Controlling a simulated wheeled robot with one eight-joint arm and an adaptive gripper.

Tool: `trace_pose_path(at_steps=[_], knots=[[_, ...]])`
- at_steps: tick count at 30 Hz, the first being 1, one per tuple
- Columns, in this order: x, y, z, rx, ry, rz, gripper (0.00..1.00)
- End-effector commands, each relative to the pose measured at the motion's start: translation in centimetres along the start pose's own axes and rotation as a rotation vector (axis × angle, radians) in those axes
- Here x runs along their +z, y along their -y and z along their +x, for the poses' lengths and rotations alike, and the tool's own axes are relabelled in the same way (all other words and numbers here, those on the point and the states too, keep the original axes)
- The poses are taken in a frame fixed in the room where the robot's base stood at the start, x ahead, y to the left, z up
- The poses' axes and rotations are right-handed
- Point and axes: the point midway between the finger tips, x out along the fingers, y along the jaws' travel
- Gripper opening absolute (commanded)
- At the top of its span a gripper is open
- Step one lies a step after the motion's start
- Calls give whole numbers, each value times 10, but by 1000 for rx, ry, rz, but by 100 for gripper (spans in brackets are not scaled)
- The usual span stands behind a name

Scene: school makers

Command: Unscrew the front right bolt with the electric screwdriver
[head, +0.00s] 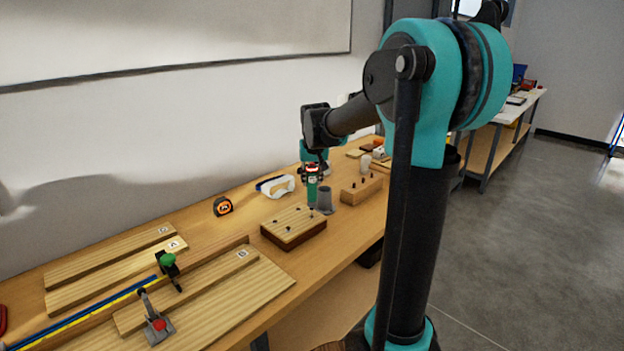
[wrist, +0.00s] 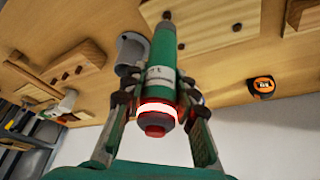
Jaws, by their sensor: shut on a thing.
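The green electric screwdriver (head: 312,187) is held upright by my gripper (head: 313,172), tip down. Its tip is at the right corner of the wooden block (head: 294,240). In the wrist view, the screwdriver (wrist: 162,62) is between the two fingers (wrist: 158,105), and a ring near its red end glows. Dark bolts (head: 276,221) stand in the block's top. The bolt at the corner under the tip is hidden or too small to make out, so I cannot tell whether the tip touches it.
A grey cup (head: 325,199) stands close to the right of the screwdriver. A small wooden rack (head: 361,190) with dark pegs is farther right. White goggles (head: 277,187) and an orange tape measure (head: 222,206) lie behind the block. Boards and a clamp (head: 157,325) fill the left front.

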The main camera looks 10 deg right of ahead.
Motion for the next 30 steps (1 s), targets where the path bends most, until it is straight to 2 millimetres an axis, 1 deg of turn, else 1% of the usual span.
trace_pose_path(at_steps=[30], knots=[[3,0,8,0,0,0,0]])
